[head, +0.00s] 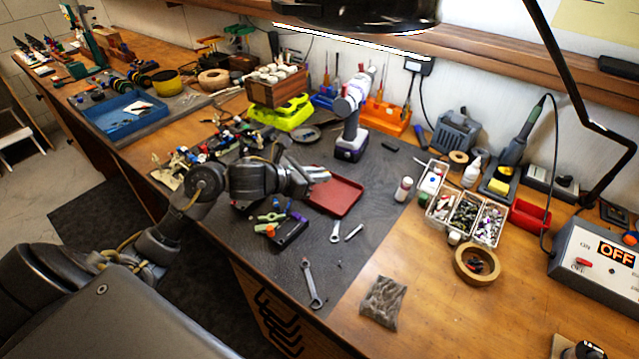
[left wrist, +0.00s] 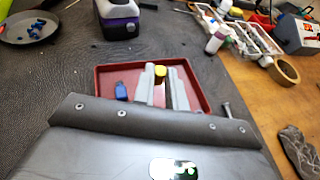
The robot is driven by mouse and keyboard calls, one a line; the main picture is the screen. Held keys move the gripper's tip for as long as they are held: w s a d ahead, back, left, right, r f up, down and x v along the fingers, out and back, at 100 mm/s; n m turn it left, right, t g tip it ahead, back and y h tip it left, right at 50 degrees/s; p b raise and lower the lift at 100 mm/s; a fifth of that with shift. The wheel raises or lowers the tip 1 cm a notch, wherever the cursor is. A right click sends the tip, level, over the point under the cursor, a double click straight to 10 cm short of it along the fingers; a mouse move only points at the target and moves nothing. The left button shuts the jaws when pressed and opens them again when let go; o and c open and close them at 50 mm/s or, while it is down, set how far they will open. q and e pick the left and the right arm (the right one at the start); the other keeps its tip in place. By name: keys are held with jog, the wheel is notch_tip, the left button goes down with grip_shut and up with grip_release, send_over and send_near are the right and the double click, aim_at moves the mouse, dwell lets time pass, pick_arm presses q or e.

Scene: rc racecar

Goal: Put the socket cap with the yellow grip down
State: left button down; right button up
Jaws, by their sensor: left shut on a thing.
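My left gripper (head: 322,173) reaches in from the left over the red tray (head: 345,198) on the dark work mat. In the left wrist view, the left gripper's (left wrist: 160,82) grey fingers are shut on the socket cap with the yellow grip (left wrist: 159,72). Its yellow top shows between the fingertips; the rest is hidden. The cap is over the red tray (left wrist: 112,70); I cannot tell whether it touches the tray floor. A small blue-gripped piece (left wrist: 121,91) lies in the tray at the left. My right gripper is not in view.
A cordless drill (head: 351,125) stands behind the tray. Wrenches (head: 312,284) lie on the mat in front, and a black case (head: 288,232) with small tools lies at the left.

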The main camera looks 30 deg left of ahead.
aim_at(319, 195)
pick_arm(q)
notch_tip(319, 195, down, 3)
jog(key=shift+f+p, duration=0.1)
jog(key=shift+p, duration=0.4)
jog(key=shift+f+b, duration=0.2)
jog(key=shift+b, duration=0.15)
jog(key=c, duration=1.4)
grip_release()
jog(key=shift+c, duration=0.2)
jog(key=shift+r, duration=0.15)
